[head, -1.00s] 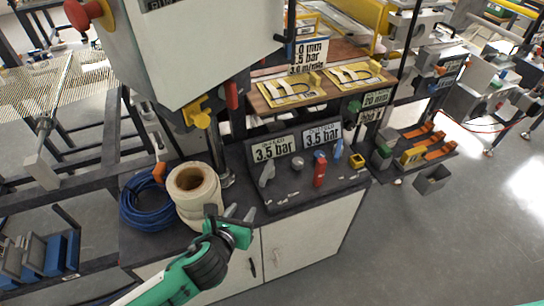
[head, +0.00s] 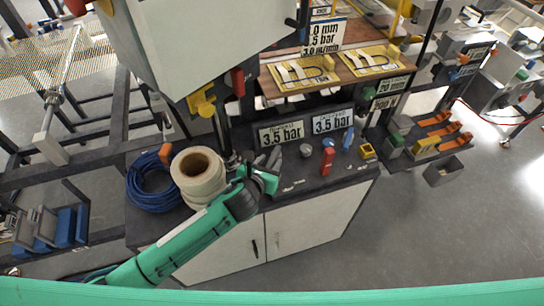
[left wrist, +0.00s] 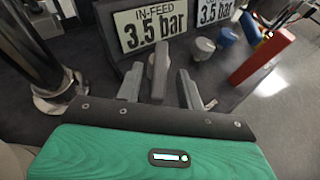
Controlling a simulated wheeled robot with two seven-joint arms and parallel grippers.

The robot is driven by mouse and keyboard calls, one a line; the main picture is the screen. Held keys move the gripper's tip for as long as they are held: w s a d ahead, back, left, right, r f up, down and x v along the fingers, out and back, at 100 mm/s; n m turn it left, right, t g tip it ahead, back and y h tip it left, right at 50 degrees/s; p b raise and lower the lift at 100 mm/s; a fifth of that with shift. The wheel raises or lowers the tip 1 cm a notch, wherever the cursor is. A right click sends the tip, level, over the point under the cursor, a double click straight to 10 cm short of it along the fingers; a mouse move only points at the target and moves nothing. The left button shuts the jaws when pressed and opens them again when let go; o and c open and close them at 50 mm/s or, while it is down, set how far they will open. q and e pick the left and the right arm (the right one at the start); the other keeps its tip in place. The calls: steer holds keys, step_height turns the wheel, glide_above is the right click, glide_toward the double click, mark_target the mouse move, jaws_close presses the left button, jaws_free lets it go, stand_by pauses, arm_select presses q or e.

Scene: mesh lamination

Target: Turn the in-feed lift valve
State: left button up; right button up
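The in-feed lift valve is a grey lever (left wrist: 159,70) below the sign reading "IN-FEED 3.5 bar" (left wrist: 150,24). In the head view the lever (head: 275,157) shows just beyond my left gripper (head: 264,176), partly hidden by it. In the left wrist view my left gripper (left wrist: 160,88) is open, one grey finger on each side of the lever. The lever stands between the fingers with gaps visible; I cannot tell whether either finger touches it. My right gripper is not in view.
A grey knob (left wrist: 203,48), a blue knob (left wrist: 228,36) and a red handle (left wrist: 262,56) stand right of the lever. A cream roll (head: 198,174) and a blue hose coil (head: 150,182) lie left of my gripper. A dark post (head: 221,125) rises behind.

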arm_select(q)
steer(key=shift+x, duration=1.05)
steer(key=shift+w+d, duration=0.1)
steer(key=shift+w, duration=0.1)
steer(key=shift+w+f, duration=0.1)
jaws_close()
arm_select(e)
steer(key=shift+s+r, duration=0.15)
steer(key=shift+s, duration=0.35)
